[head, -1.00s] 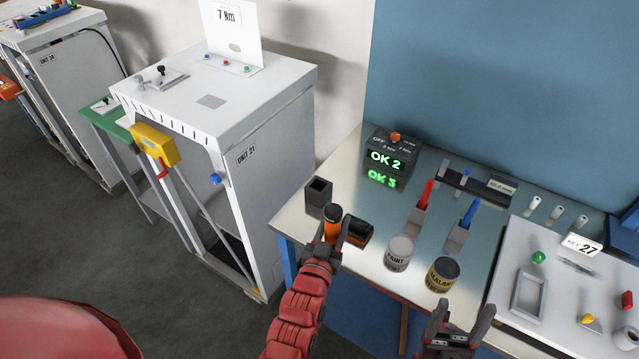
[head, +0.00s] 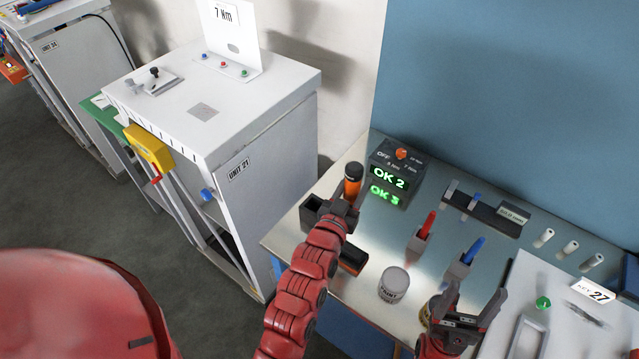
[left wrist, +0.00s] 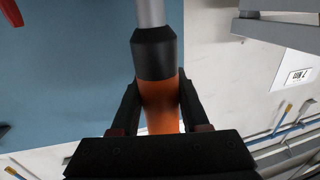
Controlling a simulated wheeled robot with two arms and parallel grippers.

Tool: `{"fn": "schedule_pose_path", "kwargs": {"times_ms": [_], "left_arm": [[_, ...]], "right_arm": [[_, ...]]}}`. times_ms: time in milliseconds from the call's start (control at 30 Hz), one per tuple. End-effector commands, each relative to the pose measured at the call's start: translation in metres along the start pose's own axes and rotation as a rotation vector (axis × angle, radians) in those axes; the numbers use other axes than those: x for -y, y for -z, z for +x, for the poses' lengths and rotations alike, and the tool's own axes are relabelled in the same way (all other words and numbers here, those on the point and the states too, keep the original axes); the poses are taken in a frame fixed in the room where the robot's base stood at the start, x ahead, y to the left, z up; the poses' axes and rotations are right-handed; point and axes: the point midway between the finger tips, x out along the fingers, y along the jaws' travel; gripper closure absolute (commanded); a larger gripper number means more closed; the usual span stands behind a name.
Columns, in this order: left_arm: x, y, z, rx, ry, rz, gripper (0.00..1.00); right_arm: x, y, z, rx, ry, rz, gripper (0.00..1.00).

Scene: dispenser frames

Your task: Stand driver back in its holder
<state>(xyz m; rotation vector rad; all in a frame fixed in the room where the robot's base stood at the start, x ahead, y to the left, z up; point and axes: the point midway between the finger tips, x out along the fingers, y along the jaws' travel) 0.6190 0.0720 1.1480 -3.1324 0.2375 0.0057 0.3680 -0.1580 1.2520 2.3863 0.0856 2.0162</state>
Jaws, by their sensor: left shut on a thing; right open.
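The driver has an orange handle (head: 352,188) and a black end. In the left wrist view its orange handle (left wrist: 161,103), black collar and silver shaft show. My left gripper (head: 342,208) is shut around the orange handle and holds the driver roughly upright. A dark, square, open-topped holder (head: 311,211) stands at the bench's left end, just left of the gripper and partly behind my arm. The driver is beside it in the picture, not in its opening. My right gripper (head: 476,290) is open and empty over the bench's front.
A black and orange block (head: 352,257) lies beside my left forearm. A paint can (head: 394,284), red-pen holder (head: 420,240) and blue-pen holder (head: 459,266) stand to the right. A dark display box (head: 393,177) reading OK 2 stands behind. White machine (head: 240,100) is left.

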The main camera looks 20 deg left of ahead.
Motion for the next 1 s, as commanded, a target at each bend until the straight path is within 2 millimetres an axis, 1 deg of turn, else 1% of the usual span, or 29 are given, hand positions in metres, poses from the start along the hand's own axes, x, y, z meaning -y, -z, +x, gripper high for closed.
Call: {"fn": "schedule_pose_path", "kwargs": {"times_ms": [33,67,200,233,300,433,500,767,800,900,1000], "left_arm": [[0.015,-0.004,0.005,-0.005,0.006,0.005,1.0],[0.022,-0.005,0.008,-0.004,0.007,0.007,1.0],[0.054,-0.004,0.022,-0.004,0.006,0.007,1.0],[0.06,-0.004,0.025,-0.004,0.004,0.007,1.0],[0.077,-0.007,0.031,0.0,0.007,0.006,1.0],[0.099,-0.008,0.041,-0.005,0.004,0.004,1.0],[0.105,-0.01,0.044,-0.005,0.0,0.003,1.0],[0.121,-0.015,0.05,0.0,0.002,0.001,1.0],[0.119,-0.023,0.05,0.004,0.0,-0.001,1.0],[0.119,-0.039,0.05,0.0,-0.001,0.0,1.0],[0.119,-0.048,0.05,0.001,0.0,0.001,1.0]], "right_arm": [[0.0,-0.001,-0.009,0.0,0.0,0.0,0.29],[0.001,-0.002,-0.011,0.0,0.0,0.0,0.29],[0.001,-0.002,-0.011,-0.001,0.0,0.0,0.29],[0.001,-0.002,-0.011,0.0,0.0,0.0,0.29],[0.001,-0.002,-0.011,-0.001,0.0,0.0,0.29],[0.001,-0.002,-0.014,-0.001,0.0,0.0,0.29],[0.001,-0.003,-0.018,-0.001,0.0,0.0,0.29],[0.001,-0.004,-0.021,0.0,0.0,0.0,0.29],[0.001,-0.004,-0.023,0.0,0.0,0.0,0.29],[0.001,-0.005,-0.027,-0.001,0.0,0.0,0.29],[0.001,-0.005,-0.029,-0.001,0.0,0.0,0.29]]}}
